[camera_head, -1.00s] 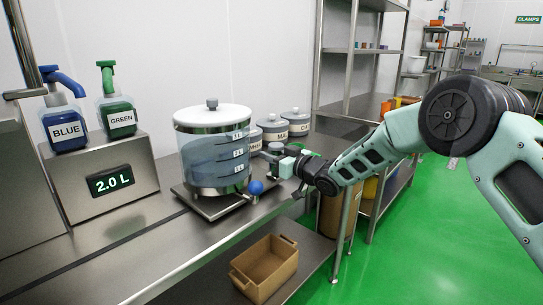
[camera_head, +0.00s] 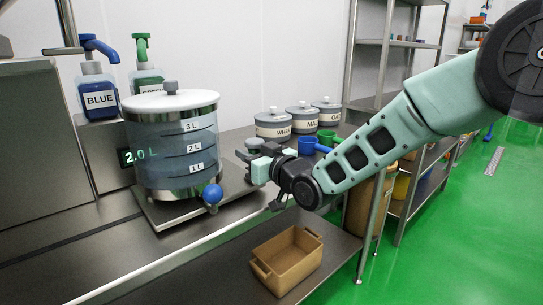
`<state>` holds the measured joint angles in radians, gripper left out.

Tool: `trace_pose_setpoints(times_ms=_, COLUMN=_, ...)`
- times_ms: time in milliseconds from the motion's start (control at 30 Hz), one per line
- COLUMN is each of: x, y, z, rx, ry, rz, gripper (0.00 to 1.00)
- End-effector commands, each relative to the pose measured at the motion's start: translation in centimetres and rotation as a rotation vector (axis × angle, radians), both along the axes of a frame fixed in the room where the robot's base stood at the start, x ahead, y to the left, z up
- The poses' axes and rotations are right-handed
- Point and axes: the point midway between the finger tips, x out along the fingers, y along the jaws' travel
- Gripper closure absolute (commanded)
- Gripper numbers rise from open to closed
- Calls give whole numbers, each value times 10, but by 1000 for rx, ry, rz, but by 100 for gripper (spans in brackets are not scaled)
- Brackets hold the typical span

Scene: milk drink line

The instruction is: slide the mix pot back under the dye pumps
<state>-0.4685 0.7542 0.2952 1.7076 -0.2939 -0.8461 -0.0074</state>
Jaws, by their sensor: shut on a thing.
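The mix pot (camera_head: 170,160) is a clear cylinder with bluish liquid, a white lid, 1 L to 3 L marks and a blue ball-ended tap at its front. It stands upright on a flat metal base plate (camera_head: 165,217) on the steel counter. The blue dye pump (camera_head: 99,98) and the green dye pump (camera_head: 146,78) stand behind it on a metal housing. The pot overlaps the green pump and the 2.0 L display (camera_head: 139,155) in view.
Lidded canisters (camera_head: 303,120) stand at the back right, with blue and green cups (camera_head: 307,145) near my arm. A brown crate (camera_head: 288,262) sits on the lower shelf in front.

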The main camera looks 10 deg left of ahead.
Motion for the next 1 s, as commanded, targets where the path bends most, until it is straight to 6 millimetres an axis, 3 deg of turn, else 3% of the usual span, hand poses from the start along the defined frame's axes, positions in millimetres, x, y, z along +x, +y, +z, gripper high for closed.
trace_pose_setpoints(times_ms=100, x=-18, y=14, z=-3, rx=-2, ry=1, rz=4, gripper=100)
trace_pose_setpoints(times_ms=300, x=-34, y=26, z=-2, rx=-2, ry=1, rz=2, gripper=100)
trace_pose_setpoints(times_ms=833, x=-39, y=31, z=0, rx=-2, ry=1, rz=-2, gripper=100)
trace_pose_setpoints(times_ms=867, x=-39, y=31, z=0, rx=-2, ry=1, rz=-2, gripper=71)
trace_pose_setpoints(times_ms=900, x=-39, y=31, z=0, rx=-1, ry=1, rz=-2, gripper=60)
trace_pose_setpoints(times_ms=933, x=-39, y=31, z=0, rx=-1, ry=1, rz=-2, gripper=55)
trace_pose_setpoints(times_ms=1000, x=-39, y=31, z=0, rx=-1, ry=1, rz=-2, gripper=55)
